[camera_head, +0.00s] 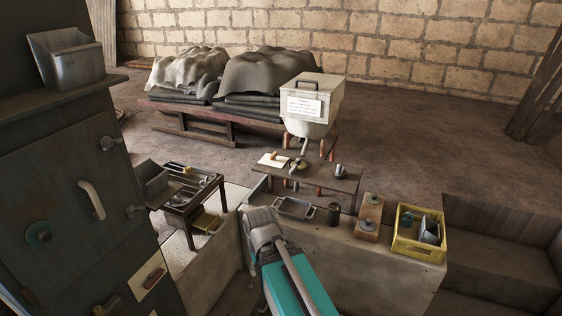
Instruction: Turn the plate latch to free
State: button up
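I cannot tell for certain which part is the plate latch. A pale plate with a small dark piece on it (149,277) is fixed low on the dark cabinet at the left. A flat white sheet with a small wooden piece (272,159) lies on the small bench, left of a round metal part with a rod (298,164). My teal arm rises from the bottom edge to a grey joint near the middle. My gripper is not in view.
The dark cabinet (66,187) has a pale handle and knobs. The low wall holds a metal tray (295,208), a dark can (333,214), wooden blocks (368,216) and a yellow crate (418,250). A white labelled box (312,102) stands behind the bench. Open floor lies beyond.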

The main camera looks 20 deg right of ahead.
aim_at(293, 171)
jog(key=z, duration=0.05)
jog(key=i, duration=0.95)
jog(key=z, duration=0.3)
